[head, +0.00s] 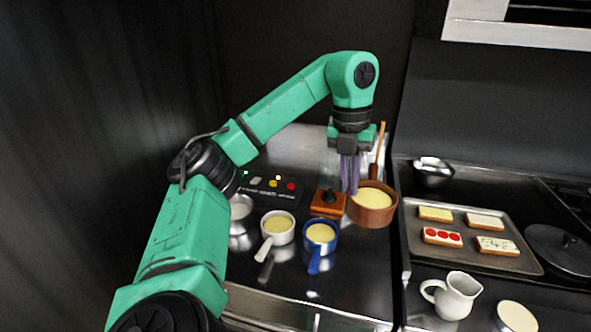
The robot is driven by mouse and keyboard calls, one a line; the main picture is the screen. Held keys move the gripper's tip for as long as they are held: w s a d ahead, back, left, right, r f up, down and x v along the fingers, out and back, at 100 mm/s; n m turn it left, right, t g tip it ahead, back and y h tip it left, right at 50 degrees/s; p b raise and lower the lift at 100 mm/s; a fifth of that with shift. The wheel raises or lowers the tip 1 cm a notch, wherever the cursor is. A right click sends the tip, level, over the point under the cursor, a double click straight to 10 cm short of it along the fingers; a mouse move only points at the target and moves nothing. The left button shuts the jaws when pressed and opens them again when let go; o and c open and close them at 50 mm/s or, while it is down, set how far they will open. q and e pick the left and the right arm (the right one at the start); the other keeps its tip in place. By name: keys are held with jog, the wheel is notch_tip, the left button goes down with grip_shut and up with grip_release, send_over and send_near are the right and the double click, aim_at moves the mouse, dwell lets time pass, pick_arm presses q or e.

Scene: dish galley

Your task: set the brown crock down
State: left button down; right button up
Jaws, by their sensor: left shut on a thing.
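The brown crock (371,217), with pale yellow contents, is at the right side of the dark counter, near the counter's right edge. My left gripper (350,188) points straight down at the crock's left rim and is shut on it. The fingertips partly cover that rim. The crock looks upright. I cannot tell whether its base touches the counter. A wooden handle (378,150) rises at the back of the crock. My right gripper is not in view.
A white handled cup (277,229) and a blue one (320,235) are in front. A tray of toasts (470,259) and a white jug (455,296) are right. Counter below the crock is clear.

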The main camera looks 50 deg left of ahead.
pick_arm(q)
jog(key=f+b, duration=0.2)
jog(key=f, duration=0.4)
jog(key=f+b, duration=0.1)
jog(key=f, duration=0.5)
jog(key=f+b, duration=0.2)
jog(key=f, duration=0.5)
jog(key=shift+s+f+b, duration=0.1)
jog(key=shift+s+b, duration=0.2)
jog(key=shift+s, duration=0.05)
jog(key=shift+w+f, duration=0.1)
jog(key=shift+f, duration=0.25)
jog(key=c, duration=1)
grip_release()
